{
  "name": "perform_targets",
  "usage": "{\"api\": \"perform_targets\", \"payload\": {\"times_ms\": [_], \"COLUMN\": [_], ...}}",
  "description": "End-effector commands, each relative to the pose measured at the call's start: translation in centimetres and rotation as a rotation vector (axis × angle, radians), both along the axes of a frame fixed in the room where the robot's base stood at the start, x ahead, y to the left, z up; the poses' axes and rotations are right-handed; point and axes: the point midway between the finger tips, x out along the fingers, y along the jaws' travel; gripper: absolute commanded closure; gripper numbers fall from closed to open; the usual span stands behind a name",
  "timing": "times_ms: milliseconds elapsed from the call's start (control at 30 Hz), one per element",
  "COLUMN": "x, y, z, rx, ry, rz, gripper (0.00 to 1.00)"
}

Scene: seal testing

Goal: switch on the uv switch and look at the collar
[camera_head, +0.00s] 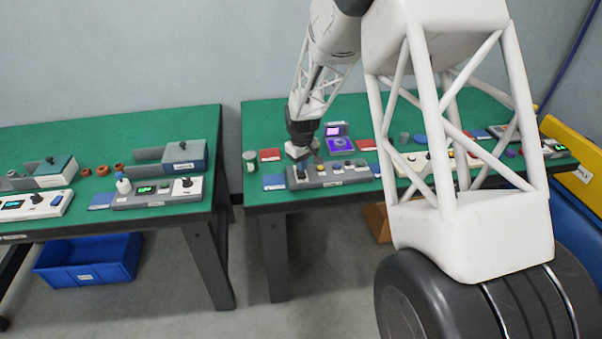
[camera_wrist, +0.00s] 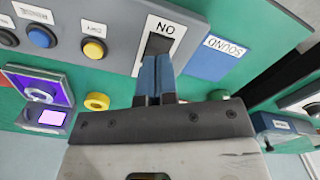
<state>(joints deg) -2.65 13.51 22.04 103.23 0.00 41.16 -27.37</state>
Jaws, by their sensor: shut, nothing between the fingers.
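My gripper (camera_head: 297,152) is at the left end of the grey control panel (camera_head: 337,178) on the right-hand bench. In the wrist view, its blue fingertips (camera_wrist: 154,78) are shut with nothing between them. They reach the black switch (camera_wrist: 158,44) beside the ON label, covering part of it; I cannot tell whether they touch. A box glows violet (camera_wrist: 65,88) in the wrist view, with a lit pinkish screen (camera_wrist: 52,118). The glow also shows in the head view (camera_head: 341,146). A yellow ring (camera_wrist: 97,101) lies beside the box.
The panel also has a blue button (camera_wrist: 41,37) and a yellow button (camera_wrist: 93,48). A blue card (camera_wrist: 216,58) reading SOUND lies beside it. A second green bench (camera_head: 95,130) stands left across a gap.

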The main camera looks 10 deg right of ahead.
Motion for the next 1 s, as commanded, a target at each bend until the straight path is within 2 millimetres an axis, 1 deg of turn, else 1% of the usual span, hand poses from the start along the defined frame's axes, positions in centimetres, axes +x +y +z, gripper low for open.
{"api": "perform_targets", "payload": {"times_ms": [700, 1000], "x": [0.0, 0.0], "y": [0.0, 0.0], "z": [4.0, 4.4], "rx": [0.0, -0.001], "ry": [0.0, 0.001], "rz": [0.0, 0.0], "gripper": [1.0, 1.0]}}
